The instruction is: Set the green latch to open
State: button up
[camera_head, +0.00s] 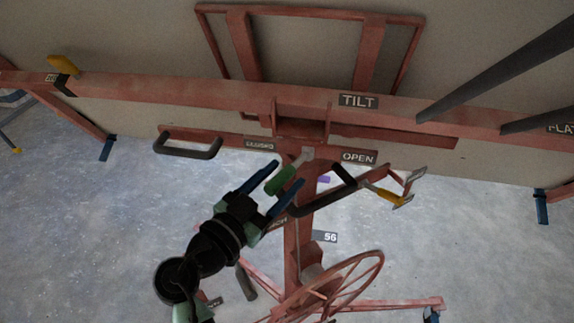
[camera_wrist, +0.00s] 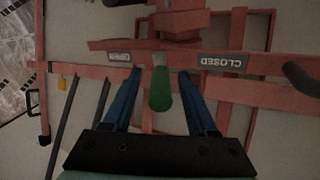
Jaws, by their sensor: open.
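The green latch (camera_head: 281,180) is a short lever with a green grip on the red cross plate of the lift, and its grip slants down and left from its pivot in the head view. The OPEN label (camera_head: 360,157) is right of the pivot and the CLOSED label (camera_head: 260,145) is left of it. My gripper (camera_head: 288,171) is open, with its blue fingers on either side of the green grip. In the wrist view, the green grip (camera_wrist: 160,90) lies between the open fingers (camera_wrist: 160,72), with visible gaps on both sides.
Black bent handles stand to the left (camera_head: 188,146) and right (camera_head: 322,196) of the latch. A red handwheel (camera_head: 340,290) is below. The red beam with the TILT label (camera_head: 358,101) crosses above, in front of a large panel (camera_head: 130,35). Open floor (camera_head: 80,210) lies at left.

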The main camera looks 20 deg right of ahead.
jog(key=shift+x, duration=1.1)
grip_shut()
dwell(0.7)
